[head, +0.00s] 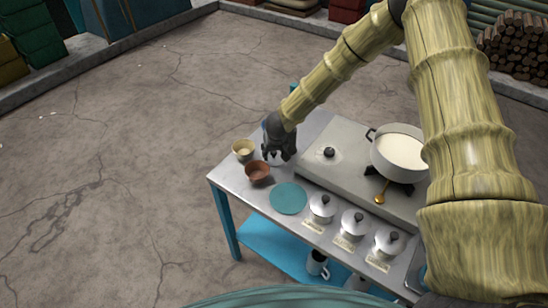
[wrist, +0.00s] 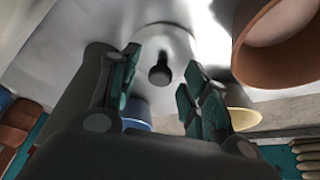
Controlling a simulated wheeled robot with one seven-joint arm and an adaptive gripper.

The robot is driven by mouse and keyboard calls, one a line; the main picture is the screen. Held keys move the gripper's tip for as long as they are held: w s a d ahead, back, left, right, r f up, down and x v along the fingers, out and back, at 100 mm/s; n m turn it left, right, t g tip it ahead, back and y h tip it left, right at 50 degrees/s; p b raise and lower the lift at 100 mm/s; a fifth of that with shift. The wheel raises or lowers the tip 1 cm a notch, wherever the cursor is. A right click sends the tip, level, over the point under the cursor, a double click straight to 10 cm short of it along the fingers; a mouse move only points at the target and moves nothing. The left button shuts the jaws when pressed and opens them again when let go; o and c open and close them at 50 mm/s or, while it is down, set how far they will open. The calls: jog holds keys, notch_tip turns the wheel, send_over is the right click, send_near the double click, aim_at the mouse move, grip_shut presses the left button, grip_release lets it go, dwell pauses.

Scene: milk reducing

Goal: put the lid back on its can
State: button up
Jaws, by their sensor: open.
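My gripper (head: 279,153) is open and points down over the left part of the table, beside two bowls. In the wrist view, a pale silvery round lid with a black knob (wrist: 160,70) lies in front of the spread fingers. The knob shows between the fingertips, and I see no grip on it. In the head view my gripper mostly hides this lid. Three silver cans stand in a labelled row at the front edge: the left (head: 321,209), middle (head: 354,225) and right (head: 388,245). Each shows a black knob on top.
A cream bowl (head: 243,151) and a terracotta bowl (head: 257,172) stand close left of my gripper. A flat teal disc (head: 288,198) lies between them and the cans.

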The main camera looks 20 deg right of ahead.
jog(key=shift+c, duration=0.5)
grip_shut()
jog(key=shift+r, duration=0.1)
